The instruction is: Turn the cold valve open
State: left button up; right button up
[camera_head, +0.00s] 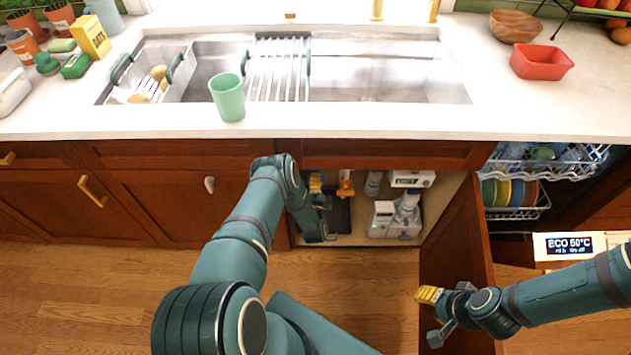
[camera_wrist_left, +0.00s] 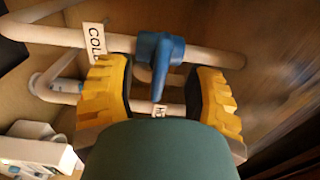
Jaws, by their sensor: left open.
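The blue valve handle (camera_wrist_left: 161,60) sits on a pale horizontal pipe (camera_wrist_left: 215,55) in the left wrist view, with its lever pointing down in the picture, across the pipe. A white COLD tag (camera_wrist_left: 95,42) hangs just left of it. My left gripper (camera_wrist_left: 160,78) is open, its yellow fingers on either side of the lever. I cannot tell whether either finger touches it. In the head view my left gripper (camera_head: 317,183) reaches into the open cabinet under the sink, mostly hidden by its arm. My right gripper (camera_head: 429,295) is by the open cabinet door; its opening is unclear.
Another pipe with a partly hidden tag (camera_wrist_left: 160,110) runs below the handle. An orange item (camera_head: 345,184) and white containers (camera_head: 395,218) stand in the cabinet. The open cabinet door (camera_head: 455,265) stands at right, beside the dishwasher racks (camera_head: 515,205).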

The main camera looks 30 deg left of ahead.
pick_arm(q)
jog(key=shift+x, duration=0.85)
jog(key=shift+o, duration=0.2)
grip_shut()
